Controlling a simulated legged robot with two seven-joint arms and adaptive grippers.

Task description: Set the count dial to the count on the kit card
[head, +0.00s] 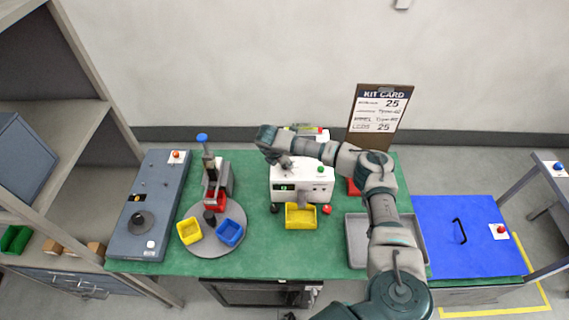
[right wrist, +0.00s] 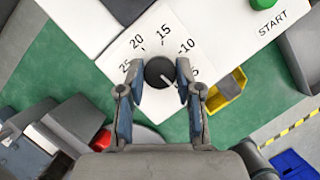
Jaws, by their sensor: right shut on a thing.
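The count dial (right wrist: 158,72) is a dark round knob on a white panel printed 5, 10, 15, 20 and 25. Its pale pointer line slants to the lower right, near the 5 end. My right gripper (right wrist: 160,80) is shut on the knob, one finger on each side. In the head view my right gripper (head: 284,163) reaches down at the white counting machine (head: 312,187) and hides the dial. The machine's small display (head: 286,188) glows green. My left gripper is out of view.
A yellow bin (head: 300,216) sits at the machine's front, beside a red knob (head: 327,210). A green START button (right wrist: 262,3) is on the panel. A round turntable (head: 211,251) with small bins is at left. A grey tray (head: 357,243) lies at right.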

